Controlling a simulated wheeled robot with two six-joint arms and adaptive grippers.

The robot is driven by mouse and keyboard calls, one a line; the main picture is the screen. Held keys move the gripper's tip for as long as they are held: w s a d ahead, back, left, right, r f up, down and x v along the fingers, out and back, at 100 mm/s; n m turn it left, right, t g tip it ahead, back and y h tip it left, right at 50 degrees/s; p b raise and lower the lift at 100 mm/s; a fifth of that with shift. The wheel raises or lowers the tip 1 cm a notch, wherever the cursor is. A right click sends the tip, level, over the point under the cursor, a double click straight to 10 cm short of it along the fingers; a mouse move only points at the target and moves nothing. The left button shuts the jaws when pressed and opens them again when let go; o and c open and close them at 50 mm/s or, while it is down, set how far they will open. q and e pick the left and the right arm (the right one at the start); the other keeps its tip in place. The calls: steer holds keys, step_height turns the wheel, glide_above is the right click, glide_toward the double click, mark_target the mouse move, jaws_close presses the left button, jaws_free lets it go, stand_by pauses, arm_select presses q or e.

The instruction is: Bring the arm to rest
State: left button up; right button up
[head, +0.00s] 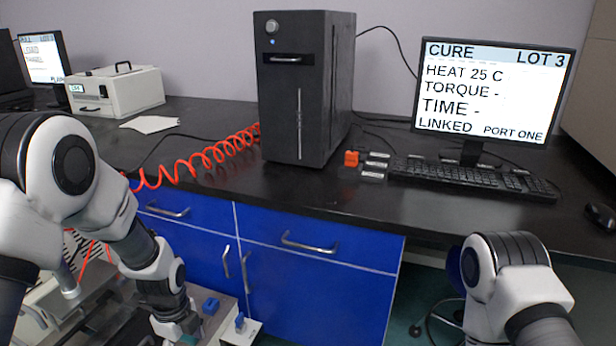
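My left arm comes in from the left and bends down in front of the blue cabinets. Its wrist end and gripper (178,329) are low at the bottom edge, over the light grey equipment (228,300) at the lower left. The fingers are too small and cut off to show whether they are open or shut, or hold anything. My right arm shows only as a white and dark joint at the lower right, and its gripper is out of view.
A black tower (300,90) stands on the black bench (215,190) beside a coiled orange hose (190,168). Blue pieces (211,305) sit near my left gripper.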

arm_select(q)
steer(key=s+f+n+g, duration=0.2)
steer(key=s+f+n, duration=0.55)
steer(key=s, duration=0.75)
steer(key=s+f+n+g, duration=0.1)
steer(key=s+f+n, duration=0.4)
steer(key=s+f, duration=0.7)
step_height(320, 180, up, 24)
steer(key=w+n+t+p, duration=0.1)
steer(key=n+t+p, duration=0.2)
steer(key=n+p, duration=0.6)
steer(key=p, duration=1.2)
steer(key=shift+w+n, duration=0.2)
steer(key=shift+n, duration=0.15)
arm_select(e)
step_height(320, 180, up, 21)
steer(key=shift+s+r, duration=0.1)
steer(key=shift+s, duration=0.05)
